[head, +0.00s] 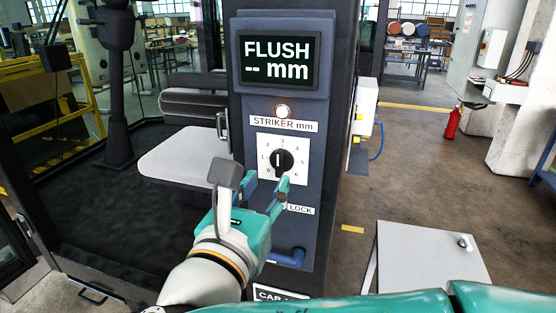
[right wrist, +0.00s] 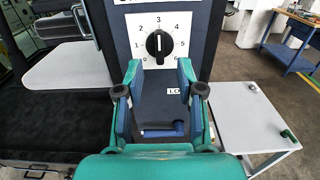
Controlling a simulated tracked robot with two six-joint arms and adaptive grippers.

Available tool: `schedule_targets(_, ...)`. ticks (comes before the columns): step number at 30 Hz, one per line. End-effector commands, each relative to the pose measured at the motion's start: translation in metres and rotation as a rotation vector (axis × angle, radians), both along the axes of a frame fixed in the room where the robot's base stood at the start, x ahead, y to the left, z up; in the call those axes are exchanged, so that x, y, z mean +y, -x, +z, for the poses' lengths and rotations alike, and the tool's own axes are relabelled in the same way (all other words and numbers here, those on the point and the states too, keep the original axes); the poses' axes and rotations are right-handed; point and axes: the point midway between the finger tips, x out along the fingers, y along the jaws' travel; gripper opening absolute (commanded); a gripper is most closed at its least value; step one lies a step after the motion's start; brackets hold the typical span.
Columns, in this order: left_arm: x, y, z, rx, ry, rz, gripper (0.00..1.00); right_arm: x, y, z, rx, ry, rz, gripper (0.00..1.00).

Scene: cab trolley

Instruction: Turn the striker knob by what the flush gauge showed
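The striker knob (head: 282,161) is a round black knob on a white dial plate numbered 0 to 6, under the label "STRIKER mm" (head: 284,124). It also shows in the right wrist view (right wrist: 159,46), with its white mark upright, toward the 3. The flush gauge display (head: 279,61) above reads "FLUSH -- mm". My right gripper (head: 262,186) is in front of and below the knob, apart from it. In the right wrist view its two fingers (right wrist: 160,74) are spread, with nothing between them. My left gripper is not in view.
A lit round lamp (head: 282,111) sits above the striker label. A "LOCK" label (head: 300,209) and a blue handle (head: 287,257) are below the dial. A grey shelf (head: 188,155) juts out left of the column. A grey-topped table (head: 430,262) stands at right.

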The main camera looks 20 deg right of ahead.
Motion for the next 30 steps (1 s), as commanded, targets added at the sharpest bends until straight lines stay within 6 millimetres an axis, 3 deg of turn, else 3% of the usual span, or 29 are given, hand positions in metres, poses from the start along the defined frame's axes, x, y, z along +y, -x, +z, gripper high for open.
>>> schedule_targets(3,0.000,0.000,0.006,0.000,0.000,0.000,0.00,-0.016,-0.021,0.001,0.002,0.000,-0.006,0.38)
schedule_targets(10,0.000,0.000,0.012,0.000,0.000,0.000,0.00,-0.032,-0.047,0.001,0.002,0.000,-0.002,0.38)
schedule_targets(23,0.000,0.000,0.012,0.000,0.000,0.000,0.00,-0.036,-0.055,0.000,0.001,-0.001,0.001,0.38)
schedule_targets(30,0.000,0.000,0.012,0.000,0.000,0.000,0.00,-0.036,-0.054,0.000,0.001,-0.001,0.002,0.00)
